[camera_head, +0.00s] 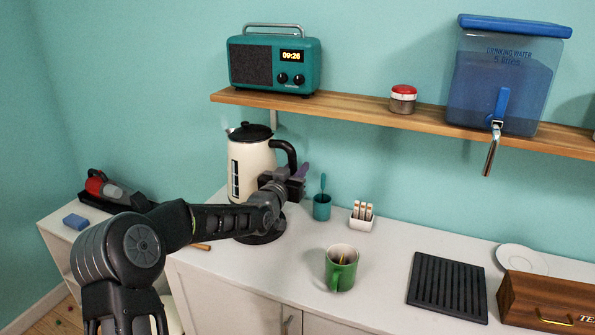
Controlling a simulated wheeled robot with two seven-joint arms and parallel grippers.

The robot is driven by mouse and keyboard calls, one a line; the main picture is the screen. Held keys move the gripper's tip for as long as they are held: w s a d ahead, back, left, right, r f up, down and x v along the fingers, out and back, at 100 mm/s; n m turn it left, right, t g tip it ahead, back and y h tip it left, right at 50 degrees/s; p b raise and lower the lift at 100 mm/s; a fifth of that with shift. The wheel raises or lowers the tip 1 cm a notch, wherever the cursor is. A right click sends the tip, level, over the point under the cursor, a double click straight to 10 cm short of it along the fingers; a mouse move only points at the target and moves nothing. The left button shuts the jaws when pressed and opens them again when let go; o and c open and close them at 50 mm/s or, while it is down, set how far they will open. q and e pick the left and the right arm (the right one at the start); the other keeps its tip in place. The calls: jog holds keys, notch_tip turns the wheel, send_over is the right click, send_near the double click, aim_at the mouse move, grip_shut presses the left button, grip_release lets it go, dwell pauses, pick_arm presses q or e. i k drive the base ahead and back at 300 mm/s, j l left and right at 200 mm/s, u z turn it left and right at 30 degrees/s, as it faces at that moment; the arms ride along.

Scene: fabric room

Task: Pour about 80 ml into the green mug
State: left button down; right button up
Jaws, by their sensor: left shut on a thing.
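The green mug (341,272) stands upright on the white counter, right of the kettle. Something brownish shows inside it, too small to make out. A cream kettle (248,167) with a black lid and black handle is upright at the back left of the counter. My left gripper (291,183) is shut on the kettle's handle at its right side. My forearm hides the kettle's bottom, so I cannot tell whether it touches its round black base (262,238). My right gripper is not in view.
A teal cup (322,206) and a small white holder (362,220) stand behind the mug. A black ridged tray (448,285), white saucer (522,259) and wooden box (548,302) are to the right. A shelf (360,117) with a radio and water dispenser (503,85) hangs above.

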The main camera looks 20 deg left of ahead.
aim_at(340, 278)
jog(key=k, duration=1)
